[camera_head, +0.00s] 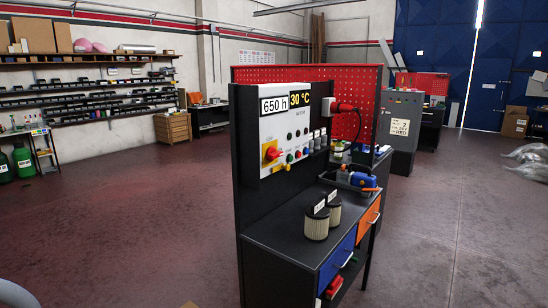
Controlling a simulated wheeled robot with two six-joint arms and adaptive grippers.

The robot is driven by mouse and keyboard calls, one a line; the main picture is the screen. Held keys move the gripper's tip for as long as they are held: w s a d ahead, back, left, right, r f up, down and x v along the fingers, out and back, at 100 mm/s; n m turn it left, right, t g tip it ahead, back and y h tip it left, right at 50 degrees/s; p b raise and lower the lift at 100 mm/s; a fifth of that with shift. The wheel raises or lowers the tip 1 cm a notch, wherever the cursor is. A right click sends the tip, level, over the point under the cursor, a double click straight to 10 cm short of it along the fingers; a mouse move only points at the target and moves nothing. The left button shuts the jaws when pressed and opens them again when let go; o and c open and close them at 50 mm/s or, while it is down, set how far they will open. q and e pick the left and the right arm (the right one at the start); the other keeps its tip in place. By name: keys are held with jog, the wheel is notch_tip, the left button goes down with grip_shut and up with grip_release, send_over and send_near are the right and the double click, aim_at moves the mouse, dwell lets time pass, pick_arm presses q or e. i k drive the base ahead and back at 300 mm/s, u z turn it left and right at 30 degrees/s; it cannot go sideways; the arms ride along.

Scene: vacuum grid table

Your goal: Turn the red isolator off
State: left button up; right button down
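The red isolator (271,154) is a red rotary knob on a yellow plate at the lower left of a light grey control panel (284,130). The panel is fixed to the dark upright board of a workbench in the middle of the view. The knob looks tilted, but it is too small to read its exact position. Neither of my grippers shows.
Small coloured buttons (297,155) sit right of the isolator. On the black bench top (285,239) stand two filter cartridges (317,224), with a tray of tools behind. A red plug (344,108) with a cable sticks out at right. The floor left of the bench is clear.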

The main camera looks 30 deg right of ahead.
aim_at(272, 153)
jog(key=u, duration=0.05)
jog(key=k, duration=1.1)
jog(key=z, duration=1.25)
jog(key=i, duration=0.9)
jog(key=z, duration=1)
jog(key=i, duration=2.5)
jog(key=u, duration=1.1)
jog(key=i, duration=0.75)
jog(key=u, duration=0.9)
